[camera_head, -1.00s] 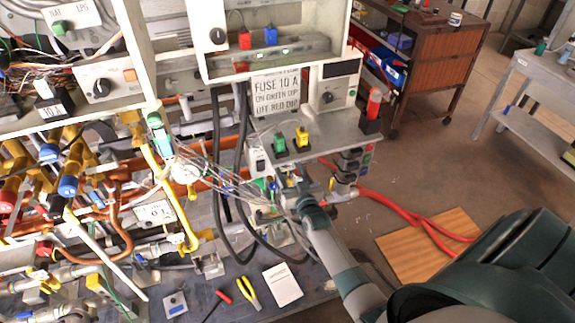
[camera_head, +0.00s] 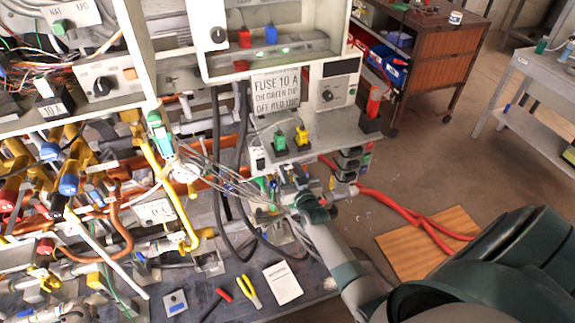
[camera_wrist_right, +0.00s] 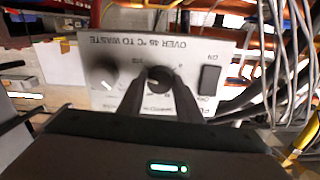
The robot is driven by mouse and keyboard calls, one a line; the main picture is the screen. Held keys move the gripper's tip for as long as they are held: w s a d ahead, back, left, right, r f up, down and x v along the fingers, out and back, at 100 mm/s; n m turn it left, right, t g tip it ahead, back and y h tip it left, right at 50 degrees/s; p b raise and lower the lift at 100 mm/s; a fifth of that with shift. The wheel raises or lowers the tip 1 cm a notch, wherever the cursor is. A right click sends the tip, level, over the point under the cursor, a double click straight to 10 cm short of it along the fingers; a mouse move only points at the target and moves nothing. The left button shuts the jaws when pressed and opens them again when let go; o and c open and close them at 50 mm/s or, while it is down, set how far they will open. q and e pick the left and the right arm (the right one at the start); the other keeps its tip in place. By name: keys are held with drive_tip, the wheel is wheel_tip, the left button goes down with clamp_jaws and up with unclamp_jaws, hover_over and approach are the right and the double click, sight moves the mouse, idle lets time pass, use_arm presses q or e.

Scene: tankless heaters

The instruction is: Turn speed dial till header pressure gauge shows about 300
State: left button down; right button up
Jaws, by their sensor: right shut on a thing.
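In the right wrist view a pale control panel (camera_wrist_right: 205,60) appears upside down, with the words "OVER 45 °C TO WASTE". My right gripper (camera_wrist_right: 160,82) is shut on a dark round dial (camera_wrist_right: 160,73) in the middle of this panel; the fingers hide part of it. The small lettering by the dial is too blurred to read surely. In the head view my right gripper (camera_head: 287,187) is at the bench's back, below the grey shelf, and the dial is hidden there. A pale round face (camera_head: 184,171), possibly a gauge, stands among the pipes; its reading is illegible. My left gripper is out of view.
A second dark knob (camera_wrist_right: 103,73) and a black rocker switch (camera_wrist_right: 209,79) flank the dial. Thin grey cables (camera_head: 225,180) run close left of my gripper. The grey shelf (camera_head: 330,132) with green and yellow plugs overhangs it. Red hoses (camera_head: 400,205) lie to the right.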

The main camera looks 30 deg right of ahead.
drive_tip(key=shift+n, duration=0.3)
drive_tip(key=shift+f+n, duration=0.1)
drive_tip(key=shift+n, duration=2.4)
drive_tip(key=o, duration=1)
drive_tip(key=shift+o, duration=0.2)
drive_tip(key=shift+s, duration=0.15)
drive_tip(key=b+v, duration=0.4)
drive_tip(key=v, duration=1.3)
